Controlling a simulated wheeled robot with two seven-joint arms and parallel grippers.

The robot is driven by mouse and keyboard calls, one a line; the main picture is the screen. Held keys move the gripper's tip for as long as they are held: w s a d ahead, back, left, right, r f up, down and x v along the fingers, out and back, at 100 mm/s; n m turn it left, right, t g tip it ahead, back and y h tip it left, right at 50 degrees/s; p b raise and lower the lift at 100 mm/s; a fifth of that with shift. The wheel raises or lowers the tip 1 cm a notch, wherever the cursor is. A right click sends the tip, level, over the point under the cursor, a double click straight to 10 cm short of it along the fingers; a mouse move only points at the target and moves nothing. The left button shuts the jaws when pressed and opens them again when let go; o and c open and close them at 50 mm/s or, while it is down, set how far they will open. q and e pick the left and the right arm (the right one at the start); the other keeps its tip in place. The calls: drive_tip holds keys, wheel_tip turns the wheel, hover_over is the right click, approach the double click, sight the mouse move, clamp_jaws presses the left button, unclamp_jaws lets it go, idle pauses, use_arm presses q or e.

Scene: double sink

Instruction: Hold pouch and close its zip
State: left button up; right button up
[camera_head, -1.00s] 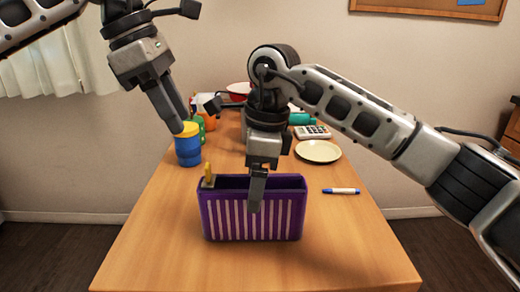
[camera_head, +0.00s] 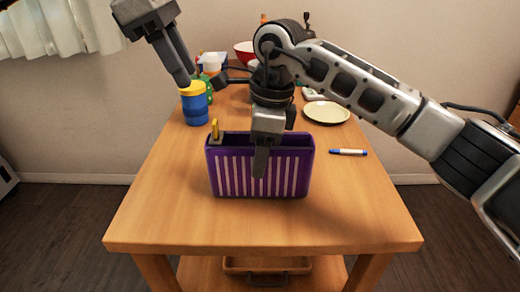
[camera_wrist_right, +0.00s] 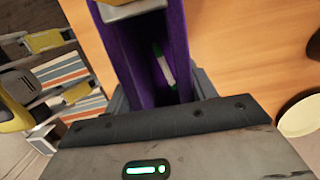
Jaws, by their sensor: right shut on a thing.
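The pouch (camera_head: 261,168) is purple with pale vertical stripes and stands upright near the table's front. Its top is open, and a yellow zip tab (camera_head: 215,128) stands up at its left end. My right gripper (camera_head: 261,160) is shut on the pouch near the middle, with a finger outside each long wall. The right wrist view looks down into the pouch (camera_wrist_right: 178,40), where a green-and-white thing (camera_wrist_right: 163,66) lies.
A blue cup with a yellow top (camera_head: 195,105) stands at the table's left. A pale plate (camera_head: 326,112) and a blue-and-white pen (camera_head: 348,152) lie at the right. A red bowl (camera_head: 244,50) is at the back. The table's (camera_head: 210,230) front strip is clear.

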use_arm(q)
drive_tip(key=shift+f, duration=0.15)
clamp_jaws()
drive_tip(key=a+f+m+g+h, duration=0.1)
drive_tip(key=a+f+h, duration=1)
drive_tip(key=a+h, duration=0.2)
drive_tip(key=shift+w+a+h, duration=0.25)
drive_tip(key=shift+w+h, duration=0.15)
drive_tip(key=shift+h, duration=0.1)
